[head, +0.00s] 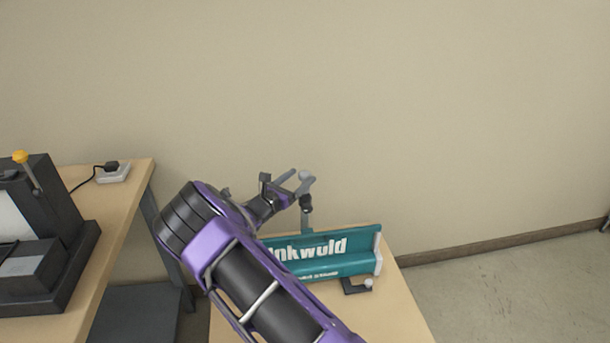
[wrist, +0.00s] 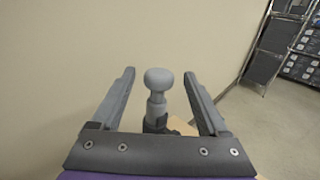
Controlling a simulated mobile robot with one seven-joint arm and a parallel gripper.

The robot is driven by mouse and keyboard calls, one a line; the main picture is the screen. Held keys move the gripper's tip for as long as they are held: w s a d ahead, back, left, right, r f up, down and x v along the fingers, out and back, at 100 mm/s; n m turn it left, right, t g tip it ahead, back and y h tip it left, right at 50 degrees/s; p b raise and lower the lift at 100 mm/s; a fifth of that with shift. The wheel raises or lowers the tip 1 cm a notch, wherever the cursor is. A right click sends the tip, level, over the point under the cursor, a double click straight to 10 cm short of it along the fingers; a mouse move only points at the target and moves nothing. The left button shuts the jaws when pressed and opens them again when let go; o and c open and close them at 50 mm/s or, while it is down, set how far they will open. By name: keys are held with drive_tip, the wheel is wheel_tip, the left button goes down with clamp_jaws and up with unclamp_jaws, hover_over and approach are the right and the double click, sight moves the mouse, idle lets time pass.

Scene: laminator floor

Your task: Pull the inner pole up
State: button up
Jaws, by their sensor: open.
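The inner pole (wrist: 157,106) is a grey rod with a rounded knob (wrist: 159,78) on top. It rises from a dark collar (wrist: 156,123) in the wrist view. In the head view the pole (head: 306,203) stands upright behind a teal banner stand (head: 345,262) with white lettering, partly hidden by it. My gripper (wrist: 159,74) is open, with one finger on each side of the knob and visible gaps to both. In the head view my gripper (head: 296,180) is at the knob's height. The lower pole is mostly hidden.
The banner stand rests on a wooden table (head: 398,312), with a small dark foot (head: 357,286) at its front. At left, another table (head: 127,190) carries a dark machine (head: 70,236) and a power socket (head: 113,173). A plain wall is behind; shelving (wrist: 300,55) shows at right.

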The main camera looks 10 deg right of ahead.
drive_tip(key=shift+x, duration=1.6)
clamp_jaws()
